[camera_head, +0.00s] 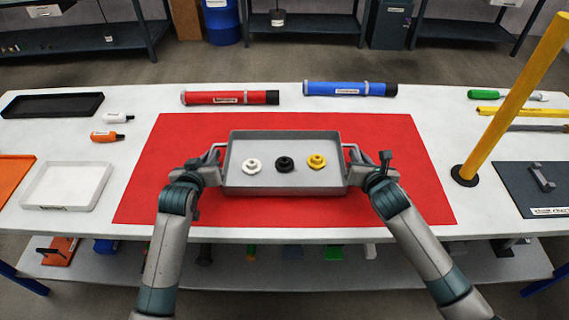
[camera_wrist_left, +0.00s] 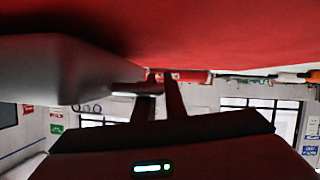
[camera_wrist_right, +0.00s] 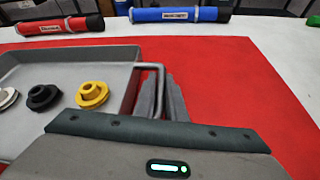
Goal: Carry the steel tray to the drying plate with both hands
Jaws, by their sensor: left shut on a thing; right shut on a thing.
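The grey steel tray (camera_head: 285,182) is over the middle of the red mat (camera_head: 400,200); I cannot tell if it touches it. It holds a white (camera_head: 252,165), a black (camera_head: 285,163) and a yellow flanged part (camera_head: 317,161). My left gripper (camera_head: 212,166) is shut on the tray's left handle, and my right gripper (camera_head: 359,166) on its right handle. The right wrist view shows the right fingers (camera_wrist_right: 163,98) at the bent handle (camera_wrist_right: 152,72). In the left wrist view, the left fingers (camera_wrist_left: 160,98) are at the other handle. I cannot tell which surface is the drying plate.
A red tube (camera_head: 230,98) and a blue tube (camera_head: 350,89) lie behind the mat. A yellow post (camera_head: 512,95) stands at right, beside a dark plate (camera_head: 520,178) with a grey handle. A white tray (camera_head: 68,186), orange plate (camera_head: 12,180) and black tray (camera_head: 50,105) are at left.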

